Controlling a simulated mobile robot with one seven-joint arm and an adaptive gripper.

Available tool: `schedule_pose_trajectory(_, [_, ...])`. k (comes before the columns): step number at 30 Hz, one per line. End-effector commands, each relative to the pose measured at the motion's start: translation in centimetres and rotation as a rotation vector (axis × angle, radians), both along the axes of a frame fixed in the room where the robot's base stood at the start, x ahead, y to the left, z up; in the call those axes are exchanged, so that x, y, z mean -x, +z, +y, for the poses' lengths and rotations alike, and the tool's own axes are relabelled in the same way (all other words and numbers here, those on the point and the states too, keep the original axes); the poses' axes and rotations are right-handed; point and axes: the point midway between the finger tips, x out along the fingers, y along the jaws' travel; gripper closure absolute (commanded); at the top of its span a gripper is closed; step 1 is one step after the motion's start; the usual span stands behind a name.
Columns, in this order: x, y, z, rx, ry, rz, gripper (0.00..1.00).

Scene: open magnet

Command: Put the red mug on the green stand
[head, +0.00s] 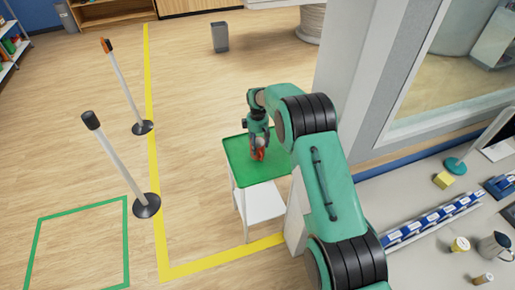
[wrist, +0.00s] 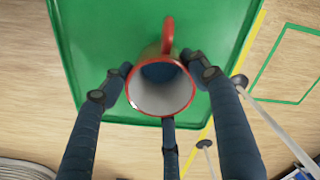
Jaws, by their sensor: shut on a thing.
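The red mug (wrist: 167,35) is in my gripper (wrist: 163,95), with dark fingers around it. In the wrist view its pale inside and red rim face the camera, and its handle points to the top of the picture. The green stand top (wrist: 105,40) fills the view behind the mug. In the head view the green stand (head: 238,168) has white legs and a lower white shelf, and the mug (head: 258,154) shows as a small red patch over its top under my gripper. I cannot tell whether the mug touches the stand.
A pillar (head: 345,70) and a window stand close right of the stand. The counter (head: 440,265) at the right holds a blue-and-white rack, a yellow cube (head: 444,180) and a metal jug (head: 494,246). Two posts (head: 120,160) stand left by a yellow floor line. The floor between is clear.

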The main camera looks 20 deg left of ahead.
Motion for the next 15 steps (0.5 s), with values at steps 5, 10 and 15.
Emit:
schedule_pose_trajectory(5, [0.0,-1.7,0.0,0.000,0.000,0.000,0.80])
schedule_pose_trajectory(10, [0.0,-2.1,0.0,-0.001,0.000,-0.002,0.80])
schedule_pose_trajectory(15, [0.0,-2.1,0.0,-0.001,0.000,-0.002,0.80])
